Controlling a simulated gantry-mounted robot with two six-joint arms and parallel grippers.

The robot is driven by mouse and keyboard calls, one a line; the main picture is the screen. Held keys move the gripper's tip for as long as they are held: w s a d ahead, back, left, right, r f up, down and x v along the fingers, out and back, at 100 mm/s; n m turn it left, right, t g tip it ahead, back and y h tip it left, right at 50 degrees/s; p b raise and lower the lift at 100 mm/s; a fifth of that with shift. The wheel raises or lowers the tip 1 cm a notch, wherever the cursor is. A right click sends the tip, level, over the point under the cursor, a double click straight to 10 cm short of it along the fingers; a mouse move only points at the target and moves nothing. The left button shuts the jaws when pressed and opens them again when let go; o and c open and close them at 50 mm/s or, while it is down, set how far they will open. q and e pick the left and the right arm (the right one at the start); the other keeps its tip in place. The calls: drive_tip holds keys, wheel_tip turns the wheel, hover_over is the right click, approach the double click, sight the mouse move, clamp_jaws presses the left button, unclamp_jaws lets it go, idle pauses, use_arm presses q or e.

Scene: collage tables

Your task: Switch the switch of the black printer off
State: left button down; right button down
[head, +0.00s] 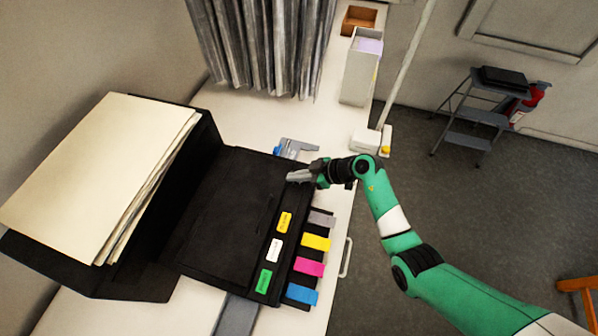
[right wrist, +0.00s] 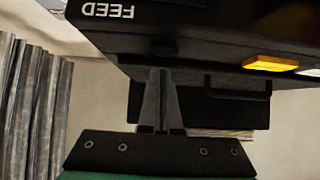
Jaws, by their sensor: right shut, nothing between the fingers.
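The black printer (head: 225,215) lies on the white table with a stack of cream paper (head: 100,165) in its raised rear tray. Yellow (head: 284,222), white (head: 275,250) and green (head: 264,281) labelled buttons line its panel. My right gripper (head: 292,177) is shut and empty at the printer's far right corner. In the right wrist view, its closed fingertips (right wrist: 158,72) are close to the printer's edge, near the upside-down word FEED (right wrist: 107,11); contact cannot be told. A yellow button (right wrist: 270,62) also shows there. I cannot make out which part is the power switch. My left gripper is not in view.
Grey, yellow, pink and blue tabs (head: 309,268) line the printer's right edge. A blue-grey tool (head: 296,147) lies behind the gripper. A tall grey-white box (head: 360,70) and a grey curtain (head: 265,45) stand farther back.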

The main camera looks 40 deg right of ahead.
drive_tip(key=r+p, duration=0.3)
drive_tip(key=shift+w+a+r, duration=0.15)
drive_tip(key=shift+w+a, duration=0.05)
drive_tip(key=shift+r, duration=0.7)
drive_tip(key=w+r+v, duration=0.1)
drive_tip(key=v, duration=0.8)
drive_tip(key=shift+a+r, duration=0.25)
drive_tip(key=shift+r, duration=0.1)
